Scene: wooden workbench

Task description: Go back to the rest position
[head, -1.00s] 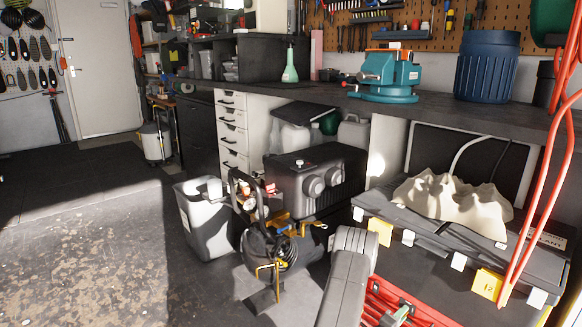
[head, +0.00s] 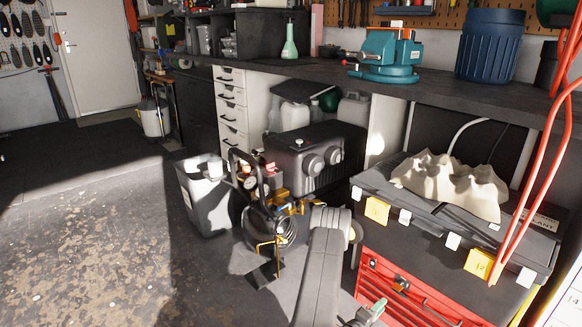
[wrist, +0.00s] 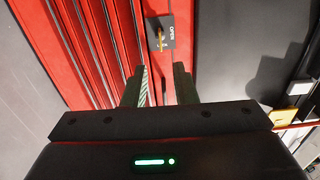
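My gripper (wrist: 160,72) shows in the wrist view with its two fingers apart and nothing between them. In the head view my arm reaches in from the bottom middle, and part of my gripper (head: 371,312) shows at the bottom edge, in front of the red cabinet (head: 420,300). I cannot tell how far the fingertips are from the cabinet.
A black case (head: 385,190) with a pale moulded piece (head: 450,180) lies on the cabinet. Red hoses (head: 535,190) hang at the right. A compressor (head: 270,222) and a grey bin (head: 205,200) stand left of my arm. The floor at the left (head: 90,240) is clear.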

